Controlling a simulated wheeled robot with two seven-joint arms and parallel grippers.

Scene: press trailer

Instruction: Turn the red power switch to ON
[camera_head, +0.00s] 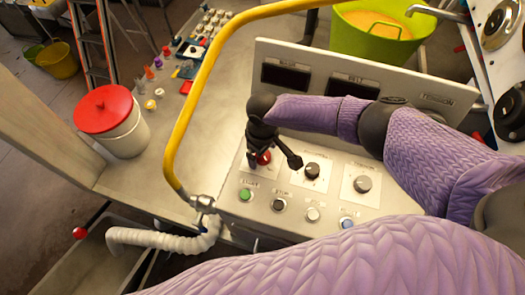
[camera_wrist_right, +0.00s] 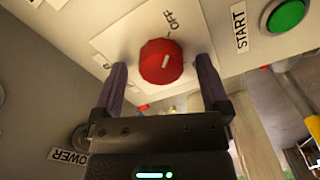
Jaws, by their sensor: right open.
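The red power switch (camera_wrist_right: 162,62) is a round red knob with a white mark, on a white plate with an OFF label. In the head view the red switch (camera_head: 264,157) shows partly behind my right gripper (camera_head: 272,163). In the right wrist view my right gripper (camera_wrist_right: 162,85) is open, with one finger on each side of the red knob. I cannot tell whether the fingers touch it. My left gripper is not in view.
The control panel (camera_head: 233,203) also holds a green START button (camera_head: 245,195), two dark knobs and several small buttons. A yellow bent tube (camera_head: 189,105) rises left of the panel. A white bucket with a red lid (camera_head: 104,110) stands farther left.

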